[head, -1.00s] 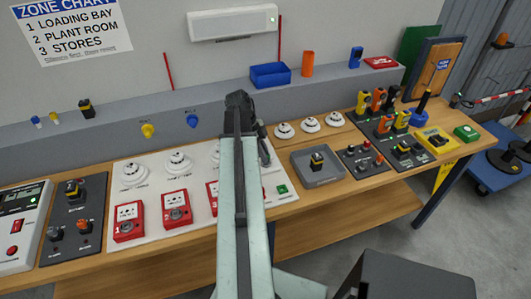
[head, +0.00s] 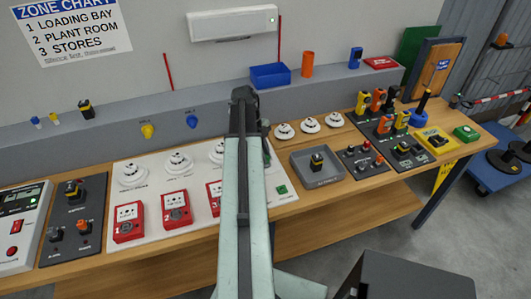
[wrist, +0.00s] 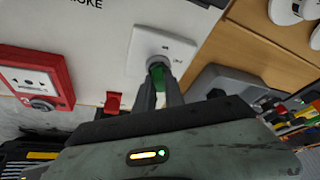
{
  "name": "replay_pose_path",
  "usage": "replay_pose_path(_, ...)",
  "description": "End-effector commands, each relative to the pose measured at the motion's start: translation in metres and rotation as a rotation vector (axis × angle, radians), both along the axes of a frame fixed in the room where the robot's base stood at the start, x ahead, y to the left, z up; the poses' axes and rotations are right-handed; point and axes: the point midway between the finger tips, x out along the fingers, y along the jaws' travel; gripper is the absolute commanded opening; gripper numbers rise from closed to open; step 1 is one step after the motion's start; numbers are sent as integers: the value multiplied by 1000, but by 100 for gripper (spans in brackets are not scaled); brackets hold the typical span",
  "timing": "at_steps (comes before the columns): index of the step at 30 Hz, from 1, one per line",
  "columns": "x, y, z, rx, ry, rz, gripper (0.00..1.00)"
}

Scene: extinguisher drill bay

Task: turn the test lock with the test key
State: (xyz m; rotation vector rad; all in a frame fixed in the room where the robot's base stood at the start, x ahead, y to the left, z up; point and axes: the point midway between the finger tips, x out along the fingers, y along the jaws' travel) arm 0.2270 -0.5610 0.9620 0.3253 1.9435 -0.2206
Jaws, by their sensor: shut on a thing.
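In the wrist view the test lock (wrist: 155,56) is a round grey barrel on a white plate (wrist: 180,50), with small marks I cannot read. My gripper (wrist: 160,84) is shut on the test key (wrist: 157,72), of which a green part shows between the fingers. The key is right at the lock's face. The fingers hide its tip, so I cannot tell how deep it sits or how far it is turned. In the head view my own arm hides the lock, the key and the gripper.
A red call point (wrist: 38,78) and a small red piece (wrist: 112,102) are left of my gripper in the wrist view. A grey tray (head: 318,178) with a black and yellow part stands right of the white board (head: 150,165). Several detectors and switch boxes crowd the bench.

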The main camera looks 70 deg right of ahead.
Motion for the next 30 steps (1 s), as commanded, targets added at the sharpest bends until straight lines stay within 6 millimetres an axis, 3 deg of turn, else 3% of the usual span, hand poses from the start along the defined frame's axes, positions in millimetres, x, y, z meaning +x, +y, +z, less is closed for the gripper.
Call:
replay_pose_path(6,0,-2,0,1,-1,-198,0)
replay_pose_path(11,0,-1,0,0,-1,-199,0)
replay_pose_path(12,-1,-1,0,0,-1,-199,24)
replay_pose_path(14,-1,-1,0,1,-1,-199,39)
replay_pose_path(21,-1,-1,0,0,-1,-197,39)
replay_pose_path(23,-1,-1,0,0,-1,-197,53)
replay_pose_path(30,-1,-1,0,0,-1,-197,53)
